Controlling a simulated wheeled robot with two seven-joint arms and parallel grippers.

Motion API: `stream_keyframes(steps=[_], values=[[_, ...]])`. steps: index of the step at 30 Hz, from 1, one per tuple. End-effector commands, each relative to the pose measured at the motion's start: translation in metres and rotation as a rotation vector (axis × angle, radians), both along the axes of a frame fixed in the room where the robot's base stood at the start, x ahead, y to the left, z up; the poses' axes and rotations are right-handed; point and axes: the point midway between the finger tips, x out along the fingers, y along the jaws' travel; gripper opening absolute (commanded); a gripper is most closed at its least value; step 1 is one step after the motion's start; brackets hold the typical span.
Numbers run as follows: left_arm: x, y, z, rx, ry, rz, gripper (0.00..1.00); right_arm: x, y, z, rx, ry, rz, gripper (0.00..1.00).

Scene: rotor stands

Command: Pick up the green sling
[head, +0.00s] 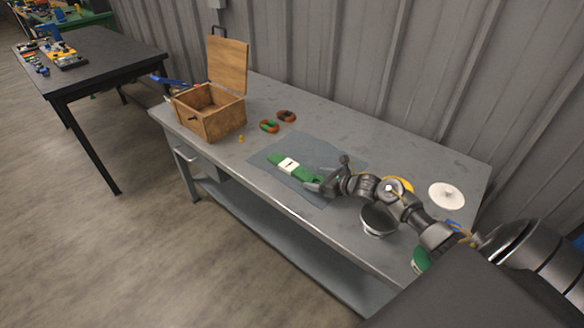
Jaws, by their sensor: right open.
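The green sling (276,158) lies folded flat with a white label around its middle. It rests on a blue-grey mat (262,156) on the grey workbench. My right gripper (317,186) is open at the sling's right end, low over the mat. Its fingers partly cover that end, and I cannot tell whether they touch it. My left gripper is not in view.
A wooden box (212,122) with its lid up stands at the bench's left end. Two coiled orange-and-green bands (269,126) (286,116) lie near it. A white disc (446,196) and a round dark-topped thing (379,220) are at the right. The back middle is clear.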

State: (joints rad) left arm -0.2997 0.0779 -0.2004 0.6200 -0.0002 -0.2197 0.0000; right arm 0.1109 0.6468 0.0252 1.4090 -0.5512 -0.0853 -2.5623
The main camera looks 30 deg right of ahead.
Motion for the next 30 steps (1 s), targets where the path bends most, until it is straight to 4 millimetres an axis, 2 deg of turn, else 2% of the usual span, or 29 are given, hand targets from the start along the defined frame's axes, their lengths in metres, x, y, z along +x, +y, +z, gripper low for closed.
stream_keyframes(steps=[2, 6, 15, 27, 30], values=[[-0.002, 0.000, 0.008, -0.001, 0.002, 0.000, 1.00, 0.013, 0.004, 0.002, 0.006, 0.000, -0.001, 0.75], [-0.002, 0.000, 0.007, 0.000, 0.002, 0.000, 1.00, 0.025, 0.007, -0.007, 0.003, 0.000, -0.002, 0.75], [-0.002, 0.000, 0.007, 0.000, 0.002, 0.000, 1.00, 0.028, 0.008, -0.010, 0.000, 0.000, 0.000, 0.75], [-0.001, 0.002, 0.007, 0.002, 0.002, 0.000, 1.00, 0.028, 0.008, -0.010, 0.000, 0.000, 0.000, 0.22], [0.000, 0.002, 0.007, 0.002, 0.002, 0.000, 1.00, 0.029, 0.008, -0.009, 0.000, -0.002, -0.001, 0.20]])
